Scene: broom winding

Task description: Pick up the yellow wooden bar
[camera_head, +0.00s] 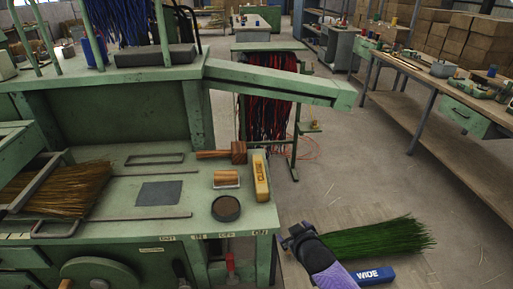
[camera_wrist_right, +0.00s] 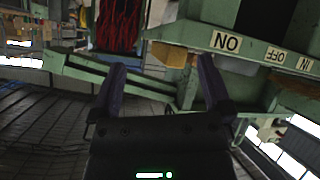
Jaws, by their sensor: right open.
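The yellow wooden bar (camera_head: 261,177) lies on the green bench top (camera_head: 115,210), close to its right edge, pointing away from me. My right gripper (camera_head: 298,232) is to the right of the bench and nearer to me than the bar, apart from it. In the right wrist view its two fingers stand wide apart with nothing between them (camera_wrist_right: 162,75). That view also shows the bench edge with labels. A small yellowish patch there may be the bar, but I cannot tell. My left gripper is not in view.
A wooden mallet (camera_head: 222,153), a wooden block (camera_head: 226,178) and a dark round tin (camera_head: 226,208) are beside the bar. A green arm of the machine (camera_head: 280,83) juts out behind it. Green bristles (camera_head: 375,237) and a blue broom head (camera_head: 362,272) lie below right.

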